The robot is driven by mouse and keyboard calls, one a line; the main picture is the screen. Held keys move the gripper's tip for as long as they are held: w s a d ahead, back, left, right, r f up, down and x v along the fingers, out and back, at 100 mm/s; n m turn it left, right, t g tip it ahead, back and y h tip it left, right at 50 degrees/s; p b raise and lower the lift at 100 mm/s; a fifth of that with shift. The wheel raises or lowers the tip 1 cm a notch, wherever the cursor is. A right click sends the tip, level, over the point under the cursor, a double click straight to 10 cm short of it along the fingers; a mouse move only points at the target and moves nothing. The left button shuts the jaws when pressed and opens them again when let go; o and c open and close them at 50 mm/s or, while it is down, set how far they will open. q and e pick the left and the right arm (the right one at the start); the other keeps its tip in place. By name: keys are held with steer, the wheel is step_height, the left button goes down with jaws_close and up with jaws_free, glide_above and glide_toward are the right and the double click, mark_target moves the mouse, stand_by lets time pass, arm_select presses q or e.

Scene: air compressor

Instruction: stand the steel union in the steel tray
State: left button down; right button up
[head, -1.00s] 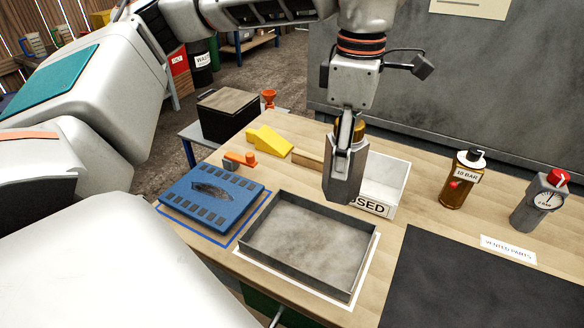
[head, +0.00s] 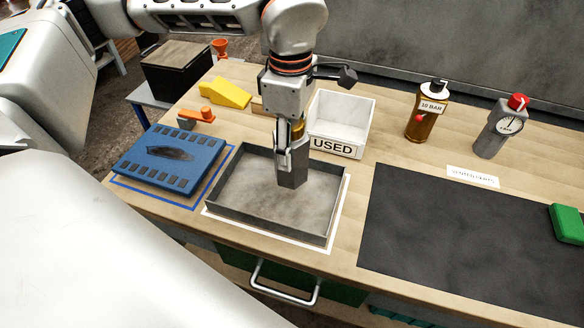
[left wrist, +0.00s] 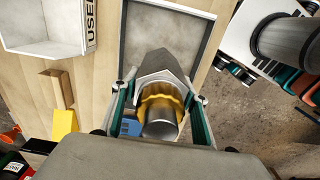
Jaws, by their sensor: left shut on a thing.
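The steel union (head: 293,173) is a grey six-sided body with a brass-coloured part (left wrist: 163,100) above it. My left gripper (head: 284,155) points down and is shut on it, with one finger on either side in the left wrist view (left wrist: 160,112). The union is upright over the right half of the steel tray (head: 240,195), a shallow open box with low grey walls. Its lower end is in front of the tray floor; I cannot tell whether it touches. The tray looks empty otherwise. My right gripper is in neither view.
A white bin marked USED (head: 343,120) stands close behind the tray. A blue slotted pad (head: 170,158) lies to its left and a dark mat (head: 450,235) to its right. A bottle (head: 428,115) and a gauge (head: 500,128) stand at the back right.

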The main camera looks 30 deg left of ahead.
arm_select(q)
step_height(320, 180, down, 3)
steer(key=shift+r, duration=0.2)
step_height(320, 180, down, 4)
steer(key=shift+r+b, duration=0.25)
steer(key=shift+b, duration=0.2)
steer(key=shift+f, duration=0.35)
steer(key=shift+f, duration=0.2)
steer(key=c, duration=1.1)
jaws_free()
